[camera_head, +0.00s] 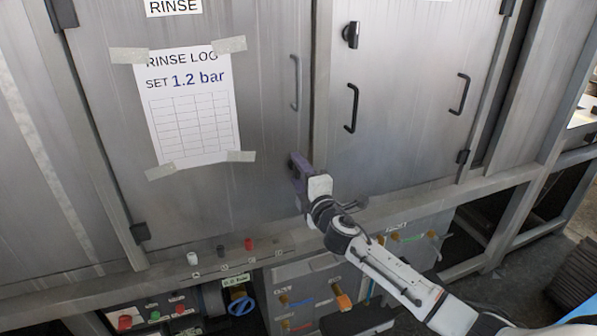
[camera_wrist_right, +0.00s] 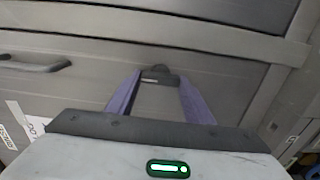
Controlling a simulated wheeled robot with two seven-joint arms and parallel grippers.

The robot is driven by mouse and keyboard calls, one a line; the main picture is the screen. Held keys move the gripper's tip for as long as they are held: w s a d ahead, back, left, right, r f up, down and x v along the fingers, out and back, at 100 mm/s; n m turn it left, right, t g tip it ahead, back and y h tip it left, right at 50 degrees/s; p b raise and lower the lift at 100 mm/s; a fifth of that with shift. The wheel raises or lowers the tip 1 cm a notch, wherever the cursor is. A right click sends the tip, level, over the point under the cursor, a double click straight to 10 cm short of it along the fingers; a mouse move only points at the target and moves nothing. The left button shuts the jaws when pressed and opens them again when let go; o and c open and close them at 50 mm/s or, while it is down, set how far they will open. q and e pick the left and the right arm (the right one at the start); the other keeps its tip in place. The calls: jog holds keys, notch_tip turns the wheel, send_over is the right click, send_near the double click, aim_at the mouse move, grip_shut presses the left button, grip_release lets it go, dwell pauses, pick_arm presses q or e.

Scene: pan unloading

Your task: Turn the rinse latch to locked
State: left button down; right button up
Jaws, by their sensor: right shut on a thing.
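The rinse door (camera_head: 265,125) is the left steel door, with a RINSE sign and a taped log sheet. My right gripper (camera_head: 297,166) is at this door's lower right edge, near the seam between the doors. In the right wrist view its purple fingers (camera_wrist_right: 159,88) stand on both sides of a small dark piece, the rinse latch (camera_wrist_right: 157,74), and are shut on it. In the head view the gripper hides the latch. I cannot tell which way the latch is turned. My left gripper is not in view.
The right door (camera_head: 405,130) has a black latch (camera_head: 351,35) near its top and two black handles. A grey handle (camera_head: 294,82) is on the rinse door above my gripper. Below run a frame ledge with small knobs, and a panel with buttons and valves (camera_head: 240,302).

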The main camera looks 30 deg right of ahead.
dwell(0.5)
jog(key=o, duration=0.8)
jog(key=v, duration=1)
jog(key=shift+s+b, duration=0.15)
jog(key=shift+b, duration=0.25)
